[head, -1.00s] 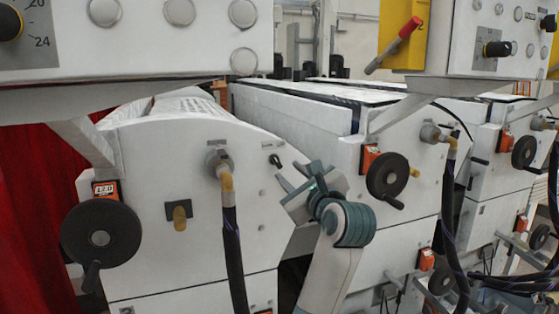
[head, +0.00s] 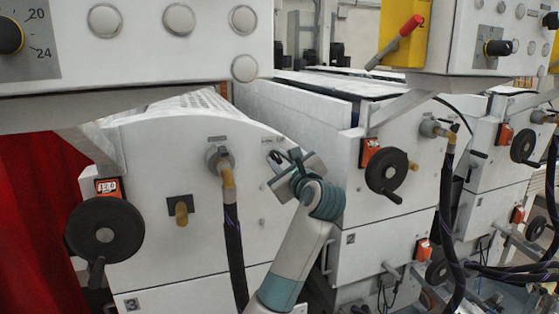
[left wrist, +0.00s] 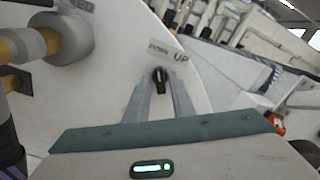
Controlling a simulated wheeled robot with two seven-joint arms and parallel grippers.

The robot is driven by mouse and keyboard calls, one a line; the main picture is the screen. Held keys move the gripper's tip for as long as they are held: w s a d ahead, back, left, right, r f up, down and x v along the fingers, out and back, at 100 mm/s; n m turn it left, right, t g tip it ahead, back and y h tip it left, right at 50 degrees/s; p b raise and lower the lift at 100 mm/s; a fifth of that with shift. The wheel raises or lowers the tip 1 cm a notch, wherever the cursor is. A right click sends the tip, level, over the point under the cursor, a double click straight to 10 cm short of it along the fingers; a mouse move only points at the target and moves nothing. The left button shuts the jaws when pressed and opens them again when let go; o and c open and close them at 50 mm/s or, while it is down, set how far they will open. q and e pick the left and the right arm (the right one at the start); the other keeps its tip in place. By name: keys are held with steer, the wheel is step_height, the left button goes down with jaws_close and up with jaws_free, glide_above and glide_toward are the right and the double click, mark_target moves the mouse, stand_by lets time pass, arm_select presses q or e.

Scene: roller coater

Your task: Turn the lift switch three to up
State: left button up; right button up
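The lift switch (left wrist: 160,78) is a small black knob on the white side panel, under a label reading DOWN and UP. The lower panel of this unit bears the number 3 (head: 132,303). In the left wrist view, my left gripper (left wrist: 160,90) is open, with one finger on each side of the knob. I cannot tell whether the fingers touch it. In the head view, my left gripper (head: 284,159) is close to the panel and partly hides the knob. The knob's exact setting is hard to read. My right gripper is not in view.
Left of the switch are a hose fitting with a dark hose (head: 233,235), a brass-coloured knob (head: 181,210) and a black handwheel (head: 104,230). Another handwheel (head: 387,171) is on the unit to the right. A control box (head: 140,50) overhangs the upper left.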

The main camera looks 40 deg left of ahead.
arm_select(q)
jaws_close()
